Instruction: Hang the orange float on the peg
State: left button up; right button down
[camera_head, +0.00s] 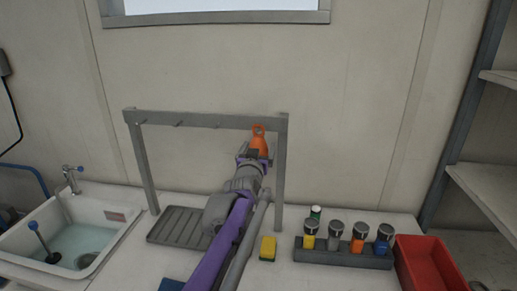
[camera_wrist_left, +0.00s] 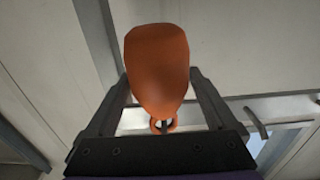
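The orange float (camera_head: 259,145) is upright at the right end of the grey rack's bar (camera_head: 200,119), ring end up, in the head view. My left gripper (camera_head: 254,157) is at its lower body. In the left wrist view the float (camera_wrist_left: 158,70) fills the space between my left fingers (camera_wrist_left: 160,88), which appear to touch it on both sides. Its ring (camera_wrist_left: 164,126) shows below with a dark stub inside; I cannot tell whether the peg passes fully through. The rightmost peg is hidden by the float in the head view. My right gripper is not in view.
Other bare pegs (camera_head: 179,124) line the bar to the left. Below are a grey drain tray (camera_head: 178,226), a yellow sponge (camera_head: 268,248), a holder (camera_head: 342,256) with several capped cylinders and a red bin (camera_head: 428,262). A sink (camera_head: 112,222) is at left.

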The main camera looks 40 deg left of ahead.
pick_arm(q)
jog(key=shift+o, duration=0.3)
jog(key=shift+s+d, duration=0.1)
jog(key=shift+s+d+f, duration=0.1)
jog(key=shift+s+d, duration=0.05)
jog(key=shift+s, duration=0.15)
jog(key=b+v, duration=0.1)
jog(key=v, duration=0.9)
jog(key=s+d+f+m+g+h, duration=0.4)
jog(key=d+f+h, duration=0.3)
jog(key=d+f, duration=0.85)
jog(key=s+d+f+m+g+h, duration=0.1)
jog(key=s+d+f+g, duration=0.2)
jog(key=s+f, duration=0.4)
jog(key=s+d+f+g+p, duration=0.1)
jog(key=s+d+f+g, duration=0.2)
jog(key=s+f, duration=0.5)
jog(key=s+d, duration=0.1)
jog(key=s, duration=0.2)
jog(key=shift+d+m+h, duration=0.35)
jog(key=shift+m+h, duration=0.05)
